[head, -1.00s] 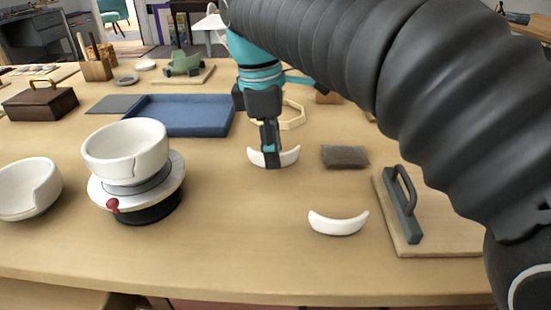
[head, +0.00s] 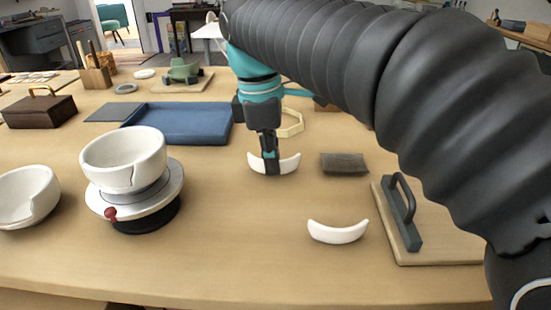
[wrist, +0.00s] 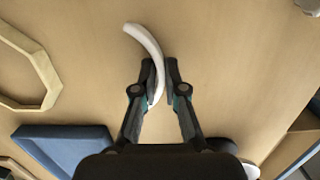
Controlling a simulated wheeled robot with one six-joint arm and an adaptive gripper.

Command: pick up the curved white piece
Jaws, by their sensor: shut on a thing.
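A curved white piece (head: 288,165) is at the middle of the table, between the fingers of my gripper (head: 271,165). In the wrist view my gripper (wrist: 160,78) is shut on this curved white piece (wrist: 147,42) near one end, and the rest arcs out beyond the fingertips. I cannot tell whether it touches the table. A second curved white piece (head: 338,232) lies loose on the table, nearer and to the right.
A notched white bowl (head: 122,160) sits on a round stand (head: 165,205), with another broken bowl (head: 25,197) to its left. A blue tray (head: 185,122) is behind. A grey-brown block (head: 344,162) and a board with a handled tool (head: 402,212) are to the right.

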